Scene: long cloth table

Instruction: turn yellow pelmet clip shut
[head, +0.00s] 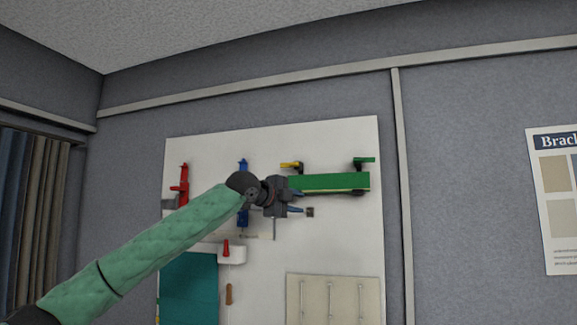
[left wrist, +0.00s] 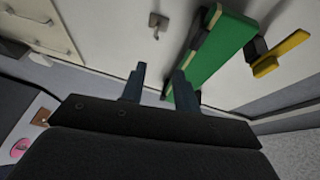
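The yellow pelmet clip (head: 290,165) is on the white board, above the left end of the green pelmet (head: 330,183). Its yellow lever points sideways to the left from a dark mount. In the left wrist view the yellow clip (left wrist: 282,52) is at the right, beside the green pelmet (left wrist: 224,45). My left gripper (head: 299,202) is in front of the board, below the yellow clip and near the pelmet's left end. In the left wrist view its two blue fingers (left wrist: 158,88) are apart with nothing held between them. My right gripper is not in view.
A green clip (head: 363,161) is above the pelmet's right end. Red (head: 182,184) and blue (head: 243,164) clips are to the left. A small grey hook (left wrist: 157,22) is near my fingers. A teal panel (head: 188,288) and a cream panel (head: 334,300) hang lower.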

